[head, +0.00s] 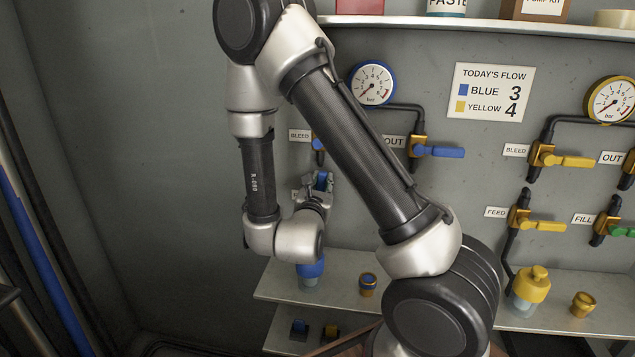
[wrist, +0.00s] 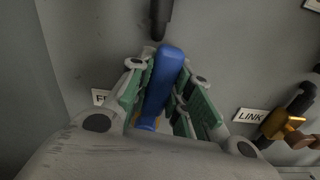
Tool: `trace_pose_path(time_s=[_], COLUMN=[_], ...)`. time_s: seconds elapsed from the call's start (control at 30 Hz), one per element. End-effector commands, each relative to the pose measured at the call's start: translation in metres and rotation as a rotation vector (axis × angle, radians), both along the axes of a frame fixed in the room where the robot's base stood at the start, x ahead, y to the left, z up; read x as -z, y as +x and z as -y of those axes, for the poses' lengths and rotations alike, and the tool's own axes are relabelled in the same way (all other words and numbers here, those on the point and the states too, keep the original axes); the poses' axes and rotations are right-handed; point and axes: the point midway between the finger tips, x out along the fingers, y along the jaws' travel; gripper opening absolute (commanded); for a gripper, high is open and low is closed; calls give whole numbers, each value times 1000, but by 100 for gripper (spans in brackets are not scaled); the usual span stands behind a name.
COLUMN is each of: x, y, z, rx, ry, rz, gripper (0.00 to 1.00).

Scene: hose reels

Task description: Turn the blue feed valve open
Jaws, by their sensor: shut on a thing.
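The blue feed valve's handle (wrist: 165,75) stands between the green-padded fingers of my gripper (wrist: 158,95) in the wrist view. My gripper is shut on it. The handle points up the picture, tilted slightly, with a dark pipe (wrist: 161,15) above it. A partly covered label starting "FE" (wrist: 100,97) is left of the fingers. In the head view my gripper (head: 318,190) is at the wall, with a bit of blue (head: 322,180) between its fingers. My arm and gripper hide most of the valve there.
Another blue valve (head: 440,151) is at OUT, right of my arm. A LINK valve (wrist: 283,122) is close right of my gripper. Yellow valves (head: 565,160) are farther right. Below is a shelf (head: 335,292) with a blue-topped bottle (head: 310,272) and a cup (head: 367,285).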

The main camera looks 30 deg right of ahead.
Motion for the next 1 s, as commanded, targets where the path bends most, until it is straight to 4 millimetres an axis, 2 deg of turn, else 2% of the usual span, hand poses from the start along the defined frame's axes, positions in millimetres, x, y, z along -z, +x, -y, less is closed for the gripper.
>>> trace_pose_path(time_s=[0.47,0.5,0.6,1.0], x=[3,3,3,1], y=[-4,-4,-4,-3], z=[0,0,0,0], rx=[0,0,0,0], ry=[-9,-9,-8,-9], rz=[-19,-19,-17,-11], gripper=[0,26,43,43])
